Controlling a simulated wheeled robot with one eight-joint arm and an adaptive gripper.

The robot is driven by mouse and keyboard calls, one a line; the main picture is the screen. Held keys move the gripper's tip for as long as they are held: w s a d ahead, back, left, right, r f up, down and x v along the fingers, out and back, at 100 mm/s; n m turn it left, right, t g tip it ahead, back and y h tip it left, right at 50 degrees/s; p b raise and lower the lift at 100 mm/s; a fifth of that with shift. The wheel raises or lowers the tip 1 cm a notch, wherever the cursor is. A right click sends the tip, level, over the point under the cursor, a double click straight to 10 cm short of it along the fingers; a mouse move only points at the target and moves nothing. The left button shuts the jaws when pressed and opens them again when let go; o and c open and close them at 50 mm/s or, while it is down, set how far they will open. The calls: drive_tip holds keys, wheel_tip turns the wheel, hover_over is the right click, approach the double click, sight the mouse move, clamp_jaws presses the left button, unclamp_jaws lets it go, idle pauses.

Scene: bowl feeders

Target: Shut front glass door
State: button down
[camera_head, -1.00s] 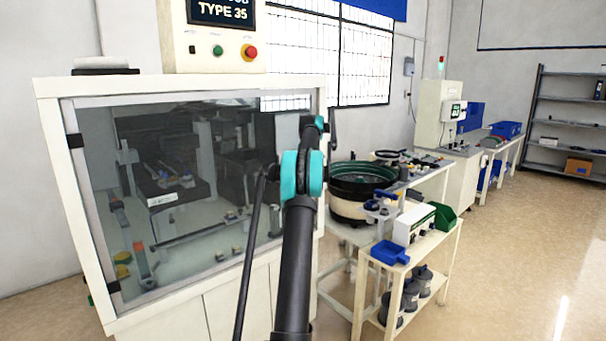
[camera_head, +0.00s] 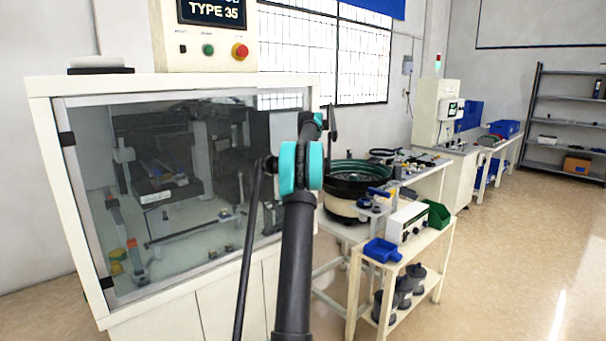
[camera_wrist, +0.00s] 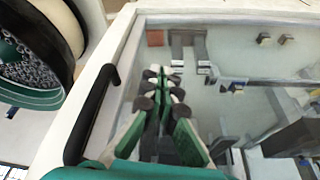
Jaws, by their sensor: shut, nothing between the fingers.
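The front glass door (camera_head: 205,240) is a tinted pane in a pale frame on the white cabinet, with dark hinges on its left side. It looks flush or nearly flush with the cabinet; I cannot tell if a small gap remains. A black bar handle (camera_wrist: 90,115) stands on the pale frame in the wrist view. My gripper (camera_wrist: 157,92) is shut and empty, over the glass and to the right of the handle. Its fingers seem doubled by a reflection, so they look close to the pane; contact is unclear. In the head view my arm hides the gripper.
A bowl feeder (camera_head: 345,190) stands right of the cabinet and shows at the left of the wrist view. A small cart (camera_head: 405,255) with blue and green bins is in front of it. The floor (camera_head: 515,255) at the right is clear.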

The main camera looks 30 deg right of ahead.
drive_tip(key=v, duration=0.9)
drive_tip(key=s+a+f, duration=0.1)
drive_tip(key=a+f, duration=0.1)
drive_tip(key=a, duration=0.7)
drive_tip(key=a+f, duration=0.2)
drive_tip(key=a, duration=0.7)
drive_tip(key=s+a+f, duration=0.4)
drive_tip(key=s+a, duration=0.1)
drive_tip(key=a, duration=0.3)
drive_tip(key=s+a+f, duration=0.3)
drive_tip(key=s+a, duration=0.1)
drive_tip(key=a, duration=0.3)
drive_tip(key=s+a+f, duration=0.6)
drive_tip(key=s, duration=0.4)
drive_tip(key=s+a+f+n, duration=0.1)
drive_tip(key=s+a+f, duration=0.5)
drive_tip(key=s, duration=0.4)
drive_tip(key=s+a+f, duration=0.6)
drive_tip(key=s+f, duration=0.2)
drive_tip(key=s, duration=0.3)
drive_tip(key=shift+f, duration=0.2)
